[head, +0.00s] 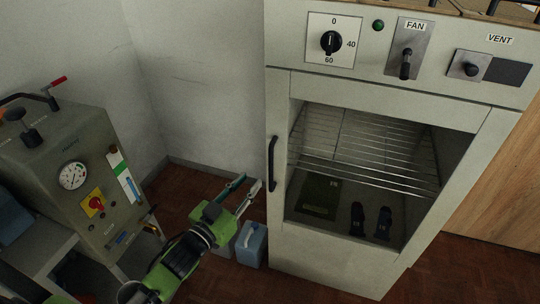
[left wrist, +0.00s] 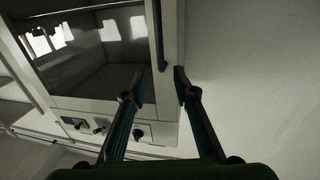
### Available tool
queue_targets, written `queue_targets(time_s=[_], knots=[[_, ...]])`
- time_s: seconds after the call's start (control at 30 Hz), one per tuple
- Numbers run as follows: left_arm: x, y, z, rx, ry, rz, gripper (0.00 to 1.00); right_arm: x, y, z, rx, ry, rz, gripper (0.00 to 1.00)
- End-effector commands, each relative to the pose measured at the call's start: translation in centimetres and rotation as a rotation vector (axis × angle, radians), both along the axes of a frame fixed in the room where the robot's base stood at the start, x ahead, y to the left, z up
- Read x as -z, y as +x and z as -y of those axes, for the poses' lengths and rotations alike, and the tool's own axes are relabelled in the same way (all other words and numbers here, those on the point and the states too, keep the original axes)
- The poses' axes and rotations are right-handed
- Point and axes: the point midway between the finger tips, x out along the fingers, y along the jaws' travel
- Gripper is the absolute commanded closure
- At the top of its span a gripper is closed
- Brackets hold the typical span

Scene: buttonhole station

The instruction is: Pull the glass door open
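The glass door (head: 281,140) is on the front of the pale cabinet and looks closed. Through its glass I see a wire rack and dark items inside. Its black upright handle (head: 271,163) is on the door's left side. My left gripper (head: 251,181) is open and empty, just left of the handle and apart from it. In the left wrist view, the dark handle (left wrist: 159,35) lies ahead, between the lines of the two spread fingers (left wrist: 156,82). The glass (left wrist: 95,50) shows there too, with bright reflections. My right gripper is not in view.
Above the door is a panel with a dial (head: 331,42), a FAN switch (head: 406,60) and a VENT slider (head: 470,68). A grey-green machine (head: 85,180) with a gauge stands at left. A blue container (head: 252,246) is on the floor beneath my left gripper.

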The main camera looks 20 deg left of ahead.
Motion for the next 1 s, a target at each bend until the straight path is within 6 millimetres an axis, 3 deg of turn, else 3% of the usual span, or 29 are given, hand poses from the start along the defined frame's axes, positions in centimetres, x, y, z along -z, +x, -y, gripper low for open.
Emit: queue_targets(time_s=[0.23, 0.6, 0.8, 1.0], knots=[[-0.2, 4.3, 1.0, -0.001, 0.001, 0.001, 0.73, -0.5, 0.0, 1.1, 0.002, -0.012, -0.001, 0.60], [0.0, 10.8, 2.5, -0.002, 0.000, -0.001, 0.73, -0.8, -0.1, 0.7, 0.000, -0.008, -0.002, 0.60], [0.1, 12.4, 2.9, -0.001, 0.000, -0.002, 0.73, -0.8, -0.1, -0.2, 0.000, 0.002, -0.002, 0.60], [0.2, 12.6, 2.9, -0.001, 0.001, -0.004, 0.73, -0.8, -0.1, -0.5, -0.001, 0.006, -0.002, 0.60]])
